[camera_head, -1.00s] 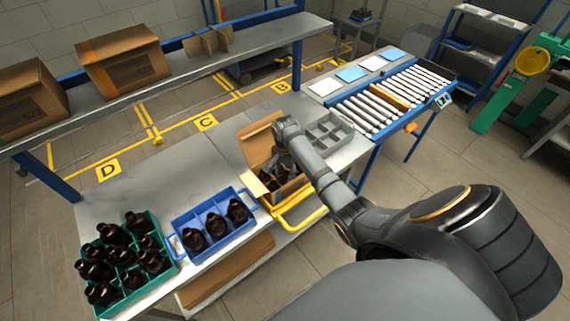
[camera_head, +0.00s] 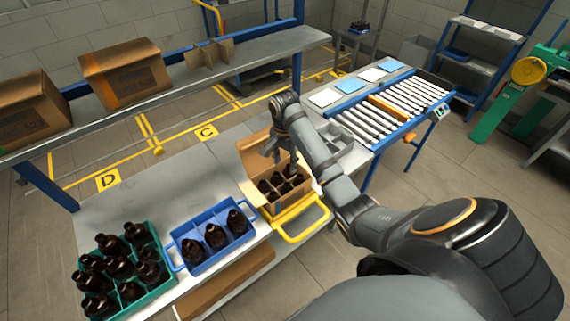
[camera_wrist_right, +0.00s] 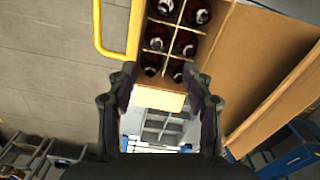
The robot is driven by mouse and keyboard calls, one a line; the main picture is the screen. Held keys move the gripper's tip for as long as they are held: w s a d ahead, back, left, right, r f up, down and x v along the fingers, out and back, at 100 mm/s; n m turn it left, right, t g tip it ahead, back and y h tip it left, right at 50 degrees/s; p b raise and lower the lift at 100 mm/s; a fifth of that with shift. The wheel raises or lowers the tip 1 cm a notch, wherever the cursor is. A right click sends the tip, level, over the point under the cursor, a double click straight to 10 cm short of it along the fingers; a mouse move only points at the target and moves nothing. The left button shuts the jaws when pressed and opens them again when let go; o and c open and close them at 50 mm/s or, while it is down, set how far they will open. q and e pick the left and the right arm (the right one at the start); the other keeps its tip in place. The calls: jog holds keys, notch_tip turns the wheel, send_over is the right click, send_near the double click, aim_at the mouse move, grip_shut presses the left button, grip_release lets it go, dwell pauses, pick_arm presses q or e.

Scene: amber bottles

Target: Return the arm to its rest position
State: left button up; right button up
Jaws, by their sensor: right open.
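My right arm reaches in from the right in the head view. Its gripper (camera_head: 280,157) hangs above an open cardboard box (camera_head: 262,192) with dark bottles (camera_head: 283,183) standing between dividers. In the right wrist view the gripper (camera_wrist_right: 163,92) has its two fingers wide apart with nothing between them. The box flap (camera_wrist_right: 270,90) and several bottles (camera_wrist_right: 183,44) in their cells show beyond the fingertips. My left gripper is not in view.
A yellow frame (camera_head: 304,228) borders the box. A blue crate (camera_head: 180,232) and a green crate (camera_head: 165,285) with amber bottles stand to its left. A grey divided tray (camera_head: 338,138) lies behind my right arm, near the roller conveyor (camera_head: 390,112). Cardboard boxes (camera_head: 125,75) sit on the shelf.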

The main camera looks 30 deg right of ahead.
dwell(0.6)
jog(key=s+f+n, duration=0.1)
jog(key=s+a+f+n, duration=0.2)
jog(key=f, duration=0.1)
jog(key=shift+s+f, duration=0.1)
jog(key=shift+s, duration=0.3)
jog(key=s+a+n+t, duration=0.2)
jog(key=s+a+n, duration=0.1)
jog(key=s+n, duration=0.4)
jog(key=s+a+n+t, duration=0.2)
jog(key=s+n, duration=0.3)
jog(key=s, duration=0.4)
jog(key=s+d+f+g+b, duration=0.1)
jog(key=s+f+b, duration=0.15)
jog(key=f, duration=1.35)
jog(key=s+d+f+g+b, duration=0.1)
jog(key=f+b, duration=0.2)
jog(key=f, duration=1.4)
jog(key=s+d+f+b, duration=0.1)
jog(key=s+f+b, duration=0.3)
jog(key=s+f, duration=1.4)
jog(key=shift+d+f+g+h, duration=0.2)
jog(key=shift+f+g+h, duration=0.2)
jog(key=shift+f, duration=0.25)
